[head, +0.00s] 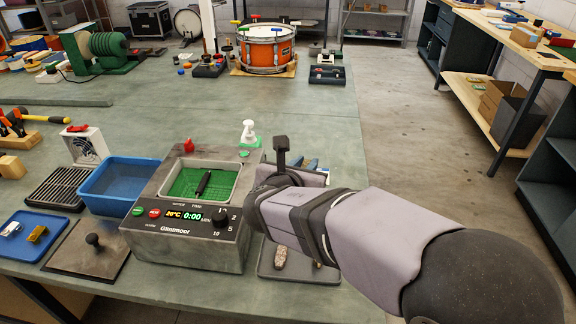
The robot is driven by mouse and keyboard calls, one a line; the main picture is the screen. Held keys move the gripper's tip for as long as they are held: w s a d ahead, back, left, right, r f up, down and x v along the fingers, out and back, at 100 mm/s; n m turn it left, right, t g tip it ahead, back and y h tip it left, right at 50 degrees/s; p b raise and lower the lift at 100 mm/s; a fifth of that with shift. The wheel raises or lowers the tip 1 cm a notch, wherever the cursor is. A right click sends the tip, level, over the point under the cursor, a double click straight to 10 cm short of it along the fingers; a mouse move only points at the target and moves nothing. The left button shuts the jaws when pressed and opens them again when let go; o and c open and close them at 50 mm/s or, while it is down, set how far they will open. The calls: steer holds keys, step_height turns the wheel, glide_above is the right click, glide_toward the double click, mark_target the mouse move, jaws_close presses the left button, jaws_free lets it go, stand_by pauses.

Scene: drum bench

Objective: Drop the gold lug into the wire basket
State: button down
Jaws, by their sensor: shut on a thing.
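The gold lug (37,234) lies in a shallow blue tray (40,256) at the left front of the bench, beside a silver lug (12,228). The grey Glintmoor cleaner (188,247) stands right of it with its tank open. Inside the tank is a green, mesh-like basket area (187,182) with a black bar across it; I take this for the wire basket. My arm reaches in from the lower right and its wrist ends at the cleaner's right side. My gripper's fingers and anything in them are hidden behind the wrist.
A deep blue bin (118,185) and a black slotted rack (58,187) stand left of the cleaner. A flat plate with a black knob (92,241) lies in front of the bin. A white bottle (249,133) stands behind the cleaner. A grey tray (300,272) lies partly under my arm.

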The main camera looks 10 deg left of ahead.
steer(key=s+d+r+m+g+h+p, duration=0.15)
steer(key=s+d+m+h+p, duration=0.25)
steer(key=d+p, duration=0.5)
steer(key=s+d+m+g+h+p, duration=0.3)
steer(key=s+d+m+h+p, duration=0.15)
steer(key=p, duration=0.85)
steer(key=w+a+r+n+t+y+b, duration=0.1)
steer(key=a+n+y, duration=0.4)
steer(key=a, duration=1.5)
steer(key=w+a+r+n+t+y+b, duration=0.1)
steer(key=a+n+y, duration=0.4)
steer(key=a, duration=1.5)
steer(key=r+t+y, duration=0.1)
steer(key=t, duration=0.1)
steer(key=shift+w+r+n+t+b, duration=0.3)
steer(key=shift+r+n+t+b, duration=0.05)
steer(key=shift+b, duration=0.05)
steer(key=shift+f+b, duration=1.2)
steer(key=shift+f, duration=0.7)
